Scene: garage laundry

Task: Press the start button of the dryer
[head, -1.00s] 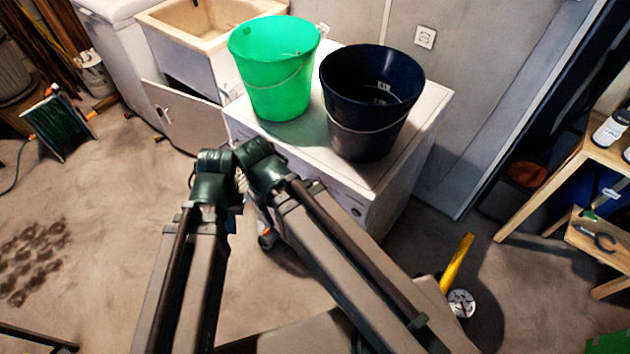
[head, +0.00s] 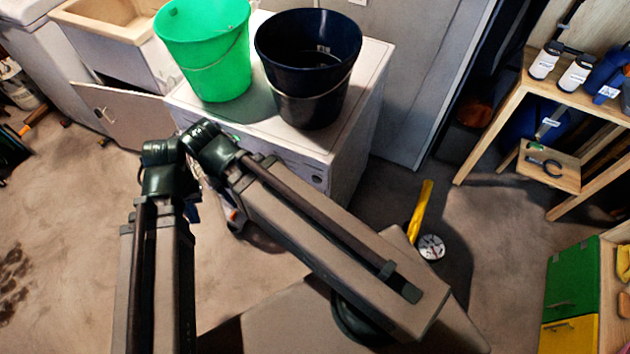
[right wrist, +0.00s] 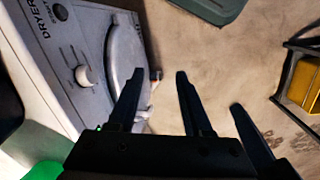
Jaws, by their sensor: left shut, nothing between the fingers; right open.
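The white dryer (head: 363,110) stands beyond my arms in the head view, and its front is mostly hidden by my right arm. In the right wrist view its grey panel (right wrist: 62,55) shows the word DRYER, a dark round start button (right wrist: 60,12) near the top edge and a pale knob (right wrist: 87,77). My right gripper (right wrist: 186,90) is open and empty beside the dryer's round door (right wrist: 125,60), apart from the button.
A green bucket (head: 205,55) and a dark blue bucket (head: 305,75) stand on the dryer. A sink (head: 110,18) is at the back left. A yellow-handled tool (head: 422,208) lies on the floor at right, near a wooden shelf (head: 500,128).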

